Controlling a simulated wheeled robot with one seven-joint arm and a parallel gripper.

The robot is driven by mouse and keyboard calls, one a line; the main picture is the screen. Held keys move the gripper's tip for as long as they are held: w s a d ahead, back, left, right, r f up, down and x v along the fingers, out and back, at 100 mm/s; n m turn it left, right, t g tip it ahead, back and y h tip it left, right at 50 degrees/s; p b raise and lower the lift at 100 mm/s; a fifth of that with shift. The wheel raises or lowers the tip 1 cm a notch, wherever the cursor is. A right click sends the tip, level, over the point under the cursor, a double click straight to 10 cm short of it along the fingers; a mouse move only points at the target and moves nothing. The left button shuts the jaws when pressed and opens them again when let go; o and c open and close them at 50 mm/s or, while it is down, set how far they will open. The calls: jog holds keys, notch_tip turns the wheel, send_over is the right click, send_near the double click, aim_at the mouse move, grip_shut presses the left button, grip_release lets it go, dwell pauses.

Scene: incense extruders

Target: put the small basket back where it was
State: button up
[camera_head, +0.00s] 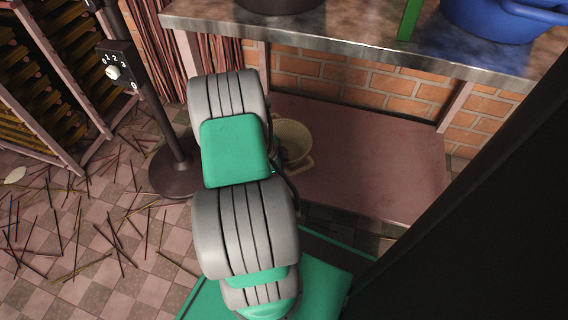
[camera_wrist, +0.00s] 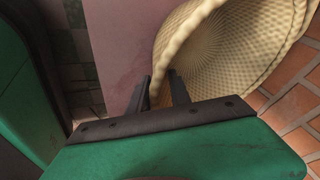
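The small basket (camera_wrist: 236,50) is pale woven wicker with a thick rim and fills the upper right of the wrist view. In the head view the basket (camera_head: 293,140) shows partly behind my arm, over the left part of the pink lower shelf (camera_head: 375,165). My gripper (camera_wrist: 162,88) has its two dark fingers close together, one on each side of the basket's near rim, and looks shut on it. In the head view my arm hides the fingers. I cannot tell whether the basket rests on the shelf or is slightly above it.
A stone-topped counter (camera_head: 350,45) overhangs the lower shelf and carries a blue pot (camera_head: 490,22). A brick wall (camera_head: 350,85) stands behind. A dark post with a round foot (camera_head: 172,175) is left of my arm. Thin sticks litter the tiled floor (camera_head: 90,240).

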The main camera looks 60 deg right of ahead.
jog(key=p+v, duration=0.6)
jog(key=v, duration=0.6)
jog(key=w+a+r+n+t+y, duration=0.1)
jog(key=w+a+r+n+t, duration=0.2)
jog(key=w+a+r+n, duration=0.8)
jog(key=a+r+n+y, duration=0.2)
jog(key=a+r+n, duration=0.2)
jog(key=a+n, duration=0.5)
jog(key=s+a+r+n+t+y, duration=0.1)
jog(key=a+r+n, duration=0.4)
jog(key=a+n, duration=0.5)
jog(key=a+y, duration=0.1)
jog(key=a, duration=0.5)
jog(key=shift+r, duration=0.15)
jog(key=shift+s, duration=0.15)
